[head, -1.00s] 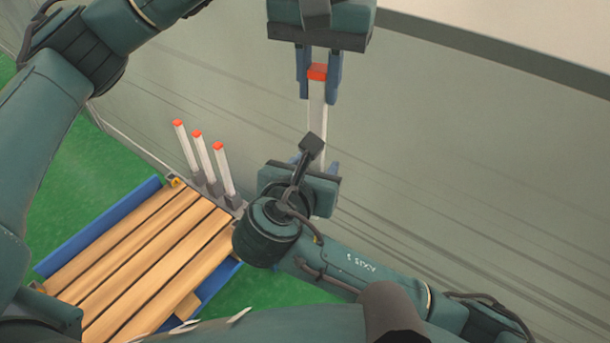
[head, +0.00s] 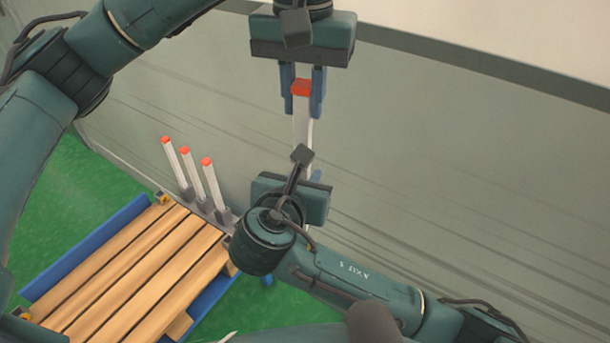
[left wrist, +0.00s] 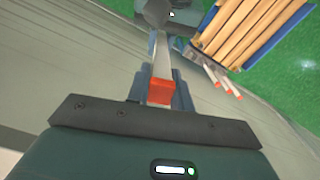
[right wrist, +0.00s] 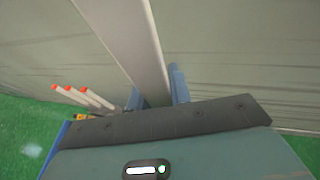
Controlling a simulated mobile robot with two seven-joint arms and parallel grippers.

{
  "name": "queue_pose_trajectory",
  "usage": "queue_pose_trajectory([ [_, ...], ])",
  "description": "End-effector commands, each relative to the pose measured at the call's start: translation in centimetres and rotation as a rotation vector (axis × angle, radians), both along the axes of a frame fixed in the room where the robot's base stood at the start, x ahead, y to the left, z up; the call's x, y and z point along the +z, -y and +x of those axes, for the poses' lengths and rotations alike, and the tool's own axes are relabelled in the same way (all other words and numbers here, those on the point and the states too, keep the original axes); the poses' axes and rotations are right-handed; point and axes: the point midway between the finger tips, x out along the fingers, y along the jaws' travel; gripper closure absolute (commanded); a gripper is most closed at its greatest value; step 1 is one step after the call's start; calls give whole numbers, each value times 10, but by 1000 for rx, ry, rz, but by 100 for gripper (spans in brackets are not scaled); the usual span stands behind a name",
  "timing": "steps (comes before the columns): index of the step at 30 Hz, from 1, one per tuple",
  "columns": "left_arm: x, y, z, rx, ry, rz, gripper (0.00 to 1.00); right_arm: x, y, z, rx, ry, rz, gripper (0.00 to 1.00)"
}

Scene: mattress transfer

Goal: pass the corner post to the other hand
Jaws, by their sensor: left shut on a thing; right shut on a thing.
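The corner post (head: 302,120) is a pale bar with an orange-red end, held upright in the head view. My left gripper (head: 302,100) is shut on it at the orange end; this end also shows between the fingers in the left wrist view (left wrist: 161,91). My right gripper (head: 316,178) is lower on the same post. In the right wrist view the pale post (right wrist: 130,40) runs down between the right fingers (right wrist: 158,97), which are shut on it. In the head view my right wrist hides the post's lower part.
A wooden slatted pallet (head: 130,270) with blue side rails (head: 85,250) lies at lower left on green floor (head: 60,200). Three similar orange-tipped posts (head: 190,175) stand along its far edge. A grey-green wall panel (head: 450,170) fills the right side behind the grippers.

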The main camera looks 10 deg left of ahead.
Motion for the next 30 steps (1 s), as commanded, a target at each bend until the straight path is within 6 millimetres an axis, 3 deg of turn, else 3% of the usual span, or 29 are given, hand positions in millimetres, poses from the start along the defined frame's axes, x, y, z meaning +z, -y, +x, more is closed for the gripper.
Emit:
queue_pose_trajectory([
  [4,1,2,0,-3,0,-6,100,1,-1,-1,5,1,1,100],
  [5,1,2,0,-3,0,-6,75,1,-2,0,6,2,2,100],
  [13,0,1,0,-2,1,-4,53,1,-1,0,4,2,1,100],
  [23,5,1,0,-1,2,-2,52,1,-1,0,3,2,1,100],
  [30,46,1,1,0,7,-2,52,1,-1,0,3,2,1,100],
])
